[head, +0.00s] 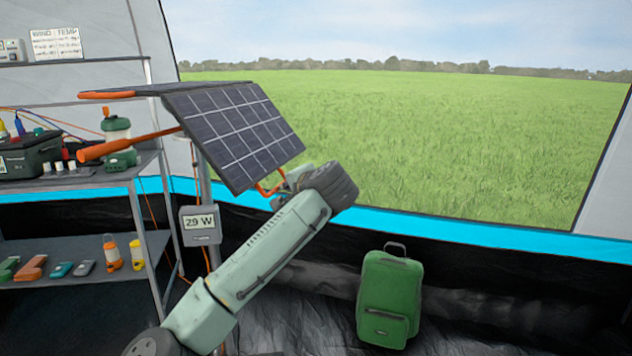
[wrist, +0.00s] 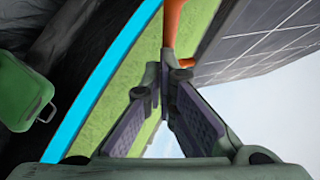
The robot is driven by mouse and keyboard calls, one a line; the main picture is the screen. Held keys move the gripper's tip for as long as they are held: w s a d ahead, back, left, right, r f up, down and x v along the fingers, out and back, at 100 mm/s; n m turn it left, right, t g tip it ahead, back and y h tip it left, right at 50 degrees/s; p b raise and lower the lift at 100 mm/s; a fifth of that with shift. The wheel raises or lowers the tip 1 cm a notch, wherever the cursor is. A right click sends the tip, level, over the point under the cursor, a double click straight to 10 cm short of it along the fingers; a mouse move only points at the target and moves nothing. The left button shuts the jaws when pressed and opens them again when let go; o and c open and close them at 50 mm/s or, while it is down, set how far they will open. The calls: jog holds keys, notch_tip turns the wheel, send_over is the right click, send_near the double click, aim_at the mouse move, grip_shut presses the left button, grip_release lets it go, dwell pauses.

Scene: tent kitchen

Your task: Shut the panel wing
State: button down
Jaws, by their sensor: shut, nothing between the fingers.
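The solar panel wing (head: 235,130), a dark gridded sheet, slopes down to the right from the panel's flat top part (head: 150,89). In the wrist view the gridded wing (wrist: 265,45) fills the upper right. A small orange handle (head: 268,189) sits at its lower edge. My gripper (head: 282,190) is by this handle, under the wing's lower right corner, partly hidden by my wrist. In the wrist view my gripper (wrist: 165,70) has its fingertips together, with nothing between them, close to the orange bar (wrist: 175,25). I cannot tell whether they touch.
A pole carries a 29 W meter (head: 200,224) below the panel. Orange bars (head: 130,145) stick out to the left. Shelves (head: 100,183) with lanterns and a battery stand at left. A green suitcase (head: 390,298) stands on the floor at right. A window opens behind.

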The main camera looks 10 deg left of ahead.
jog(key=w+a+f+m+t+y+b, duration=0.1)
jog(key=a+f+m+t+b, duration=0.1)
jog(key=a, duration=0.6)
jog(key=w+a+f+m+t+y+b, duration=0.1)
jog(key=w+a+f+m+y+b, duration=0.1)
jog(key=a+f+b, duration=0.3)
jog(key=shift+w+a+f+t, duration=0.2)
jog(key=shift+a+f+t, duration=0.2)
jog(key=shift+a+f, duration=1.1)
jog(key=shift+a+r, duration=0.25)
jog(key=shift+a, duration=0.1)
